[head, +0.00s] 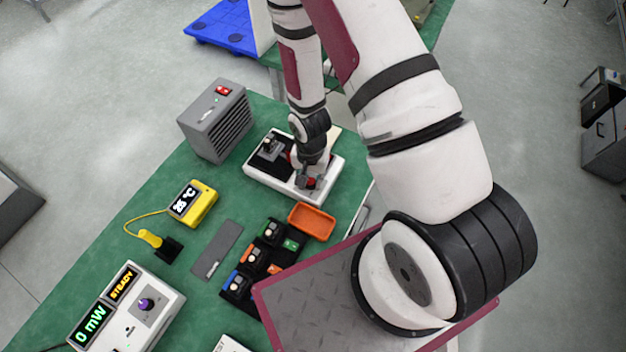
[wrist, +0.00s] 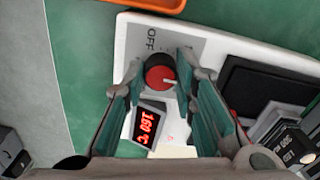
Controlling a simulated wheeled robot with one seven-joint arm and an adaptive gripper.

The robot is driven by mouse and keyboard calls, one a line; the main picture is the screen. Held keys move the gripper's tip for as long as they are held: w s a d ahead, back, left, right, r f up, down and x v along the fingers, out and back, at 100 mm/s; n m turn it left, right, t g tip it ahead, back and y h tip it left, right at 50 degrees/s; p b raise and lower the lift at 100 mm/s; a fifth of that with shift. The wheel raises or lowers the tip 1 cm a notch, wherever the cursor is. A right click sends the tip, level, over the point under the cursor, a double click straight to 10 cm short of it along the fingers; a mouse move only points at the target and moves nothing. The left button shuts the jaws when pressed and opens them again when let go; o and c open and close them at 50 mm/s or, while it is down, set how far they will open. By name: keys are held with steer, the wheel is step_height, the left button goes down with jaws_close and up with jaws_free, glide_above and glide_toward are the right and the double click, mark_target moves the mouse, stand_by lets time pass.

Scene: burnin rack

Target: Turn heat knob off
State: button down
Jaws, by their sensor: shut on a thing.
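The heat knob (wrist: 160,74) is round, with a red top and a dark side. Its white pointer line faces right in the wrist view, away from the OFF label (wrist: 151,40) above it. It sits on a white hot-plate unit (wrist: 133,35), and it also shows in the head view (head: 311,183). My gripper (wrist: 158,80) is shut on the knob, one finger at each side. In the head view my gripper (head: 307,176) reaches down to the right end of the unit (head: 258,182). The red display (wrist: 147,124) reads 160 °C.
An orange tray (head: 312,221) lies just in front of the unit. A grey heater box (head: 215,120) with a red switch stands at left. A yellow thermometer (head: 193,203), a black holder with colored blocks (head: 235,290) and a power meter (head: 130,308) share the green table.

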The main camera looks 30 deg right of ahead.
steer(key=n+p, duration=0.2)
steer(key=n, duration=0.5)
steer(key=n+p, duration=0.1)
steer(key=n, duration=0.5)
steer(key=shift+a+n, duration=0.1)
steer(key=shift+n, duration=0.3)
steer(key=n, duration=1)
steer(key=shift+n, duration=0.4)
steer(key=c, duration=1.3)
jaws_free()
